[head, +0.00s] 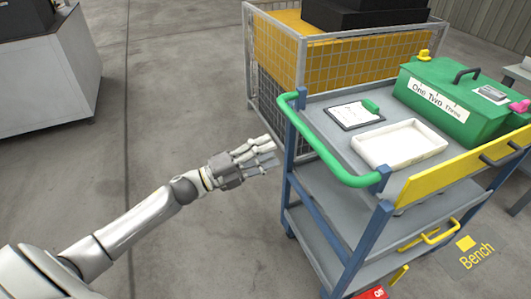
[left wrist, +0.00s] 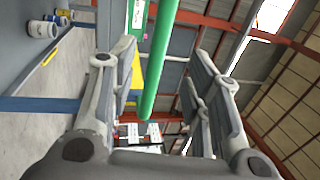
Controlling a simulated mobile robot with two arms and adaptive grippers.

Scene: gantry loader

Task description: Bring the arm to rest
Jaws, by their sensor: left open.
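My left arm reaches in from the lower left of the head view. Its gripper (head: 258,155) is open and empty, over the floor just left of the blue-framed cart (head: 335,95). In the left wrist view the two fingers (left wrist: 160,85) stand apart. The cart's green handle (left wrist: 158,60) shows between them, beyond the fingers; I cannot tell how far. In the head view the handle (head: 330,172) bends around the cart's near left corner, apart from the gripper. My right gripper is not in view.
The cart top holds a white tray (head: 399,146), a clipboard (head: 352,116) and a green box (head: 450,98). A mesh cage (head: 345,62) stands behind the cart. A grey cabinet (head: 45,82) is at the upper left. The floor (head: 150,110) between them is clear.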

